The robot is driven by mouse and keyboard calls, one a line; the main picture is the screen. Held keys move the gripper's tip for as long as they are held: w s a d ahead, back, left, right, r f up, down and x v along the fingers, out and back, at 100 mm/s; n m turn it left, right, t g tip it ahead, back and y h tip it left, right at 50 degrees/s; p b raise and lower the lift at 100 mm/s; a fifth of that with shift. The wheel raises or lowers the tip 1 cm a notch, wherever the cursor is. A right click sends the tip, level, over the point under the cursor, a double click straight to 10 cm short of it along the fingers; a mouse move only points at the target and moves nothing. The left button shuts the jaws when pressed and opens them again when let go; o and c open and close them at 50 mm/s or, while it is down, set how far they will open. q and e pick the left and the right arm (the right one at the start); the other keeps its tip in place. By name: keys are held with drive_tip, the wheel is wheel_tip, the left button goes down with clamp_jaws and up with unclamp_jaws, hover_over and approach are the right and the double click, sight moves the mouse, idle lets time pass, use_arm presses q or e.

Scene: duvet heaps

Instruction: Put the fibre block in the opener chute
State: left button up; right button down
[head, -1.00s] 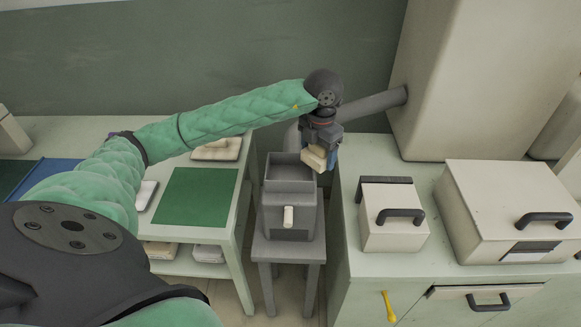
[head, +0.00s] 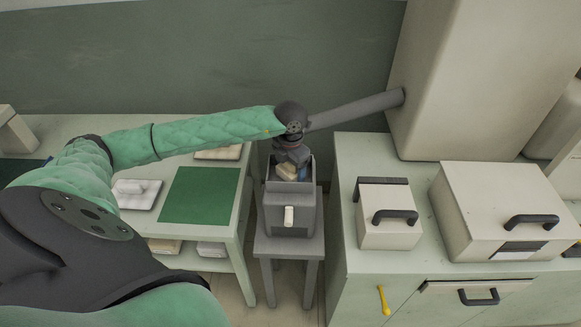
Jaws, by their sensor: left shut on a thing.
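The opener chute (head: 289,205) is a grey, open-topped box with a pale handle on its front, standing on a small grey stand. My left gripper (head: 289,166) points down at the chute's mouth and is shut on the cream fibre block (head: 287,173). The block's lower part is hidden behind the chute's front wall, so it sits at or just inside the opening. Whether it touches the walls cannot be told. My right gripper is not in view.
A pale bench with a green mat (head: 200,196) and a white block on a tray (head: 137,193) is at left. A cabinet at right carries two lidded boxes (head: 390,222) (head: 505,200).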

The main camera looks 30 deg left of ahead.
use_arm(q)
drive_tip(key=shift+f, duration=0.5)
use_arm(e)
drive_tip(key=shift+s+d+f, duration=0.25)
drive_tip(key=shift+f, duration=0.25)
use_arm(q)
drive_tip(key=shift+f, duration=0.15)
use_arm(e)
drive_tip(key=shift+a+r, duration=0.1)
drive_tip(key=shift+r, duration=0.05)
use_arm(q)
drive_tip(key=o, duration=0.7)
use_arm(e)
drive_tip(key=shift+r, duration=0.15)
use_arm(q)
drive_tip(key=shift+r, duration=0.2)
